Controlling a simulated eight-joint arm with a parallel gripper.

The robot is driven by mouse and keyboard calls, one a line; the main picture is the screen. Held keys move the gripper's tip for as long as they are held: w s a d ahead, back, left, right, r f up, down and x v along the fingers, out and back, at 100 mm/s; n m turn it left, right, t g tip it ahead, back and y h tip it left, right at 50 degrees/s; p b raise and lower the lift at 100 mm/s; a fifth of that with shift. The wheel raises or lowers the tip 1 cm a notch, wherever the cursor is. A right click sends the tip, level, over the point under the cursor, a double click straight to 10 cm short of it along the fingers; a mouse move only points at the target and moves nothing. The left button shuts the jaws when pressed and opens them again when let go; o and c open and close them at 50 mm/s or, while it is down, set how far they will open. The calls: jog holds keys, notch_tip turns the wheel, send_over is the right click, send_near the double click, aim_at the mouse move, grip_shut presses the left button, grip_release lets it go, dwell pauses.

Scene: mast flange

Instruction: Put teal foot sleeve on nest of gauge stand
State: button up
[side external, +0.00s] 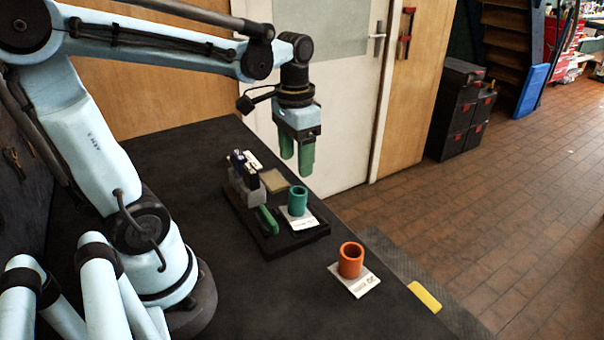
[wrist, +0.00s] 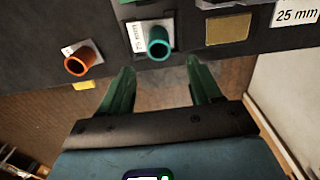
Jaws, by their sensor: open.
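The teal foot sleeve (side external: 297,202) is an upright open-topped tube on a white label plate, on a black board (side external: 315,233). In the wrist view the sleeve (wrist: 158,42) shows its open mouth, just beyond and between my fingertips. My gripper (side external: 296,162) has green fingers, open and empty, and hangs well above the board, pointing down. Its fingers also show in the wrist view (wrist: 160,72). A gold square plate (side external: 273,181) lies flat and bare on the board behind the sleeve; it also shows in the wrist view (wrist: 228,29). I cannot tell which part is the nest.
An orange tube (side external: 350,260) stands on a white card nearer the table's right edge. A grey block (side external: 245,190) with dark upright pieces and a green piece (side external: 267,220) stand on the board left of the sleeve. A yellow piece (side external: 424,297) lies at the table edge.

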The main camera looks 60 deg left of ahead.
jog(key=d+t, duration=0.7)
jog(key=shift+d+f, duration=0.15)
jog(key=shift+f, duration=0.1)
